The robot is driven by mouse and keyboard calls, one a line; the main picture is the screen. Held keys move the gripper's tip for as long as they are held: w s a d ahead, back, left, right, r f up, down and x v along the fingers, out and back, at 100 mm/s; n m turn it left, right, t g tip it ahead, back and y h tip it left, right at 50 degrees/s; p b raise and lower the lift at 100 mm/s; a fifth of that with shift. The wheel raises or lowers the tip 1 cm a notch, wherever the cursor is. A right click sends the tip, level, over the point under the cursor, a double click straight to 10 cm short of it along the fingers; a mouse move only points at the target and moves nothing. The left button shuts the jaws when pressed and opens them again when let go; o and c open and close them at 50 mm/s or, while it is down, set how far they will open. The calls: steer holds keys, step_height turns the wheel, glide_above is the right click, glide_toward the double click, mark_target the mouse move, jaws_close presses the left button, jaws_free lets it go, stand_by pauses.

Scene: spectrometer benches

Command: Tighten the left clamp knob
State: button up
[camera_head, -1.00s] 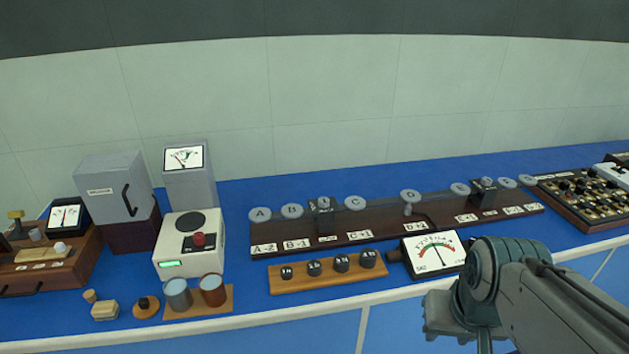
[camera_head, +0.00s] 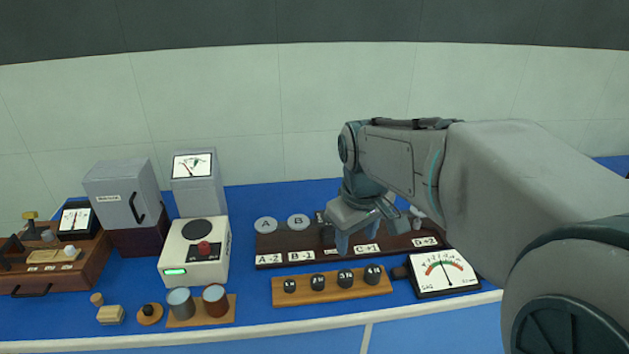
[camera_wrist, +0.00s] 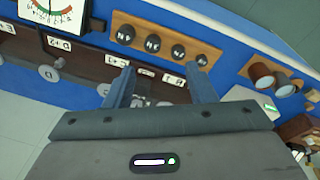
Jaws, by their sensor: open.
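A dark wooden rail (camera_head: 290,259) with labelled slots and round grey discs lies along the blue bench. The left clamp, a small dark block (camera_head: 327,234), stands on the rail right of disc B and is partly hidden by my gripper; its knob cannot be made out clearly. My gripper (camera_head: 368,240) is open, pointing down over the rail just right of this clamp. In the wrist view the open fingers (camera_wrist: 160,70) straddle part of the rail, with a small grey piece (camera_wrist: 144,98) between them; I cannot tell if it is the knob.
A wooden strip with several dark knobs (camera_head: 330,285) and a dial meter (camera_head: 441,270) lie in front of the rail. My arm hides the right side.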

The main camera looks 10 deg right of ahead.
steer(key=w+n+g+p, duration=0.2)
steer(key=w+n+p, duration=0.65)
steer(key=w, duration=1.75)
steer(key=f, duration=0.4)
steer(key=f+n, duration=0.1)
steer(key=f, duration=0.4)
steer(key=f+n, duration=0.1)
steer(key=f, duration=0.3)
steer(key=shift+s+d+f, duration=0.1)
steer(key=shift+s+f, duration=0.15)
steer(key=shift+f, duration=0.1)
steer(key=c, duration=1)
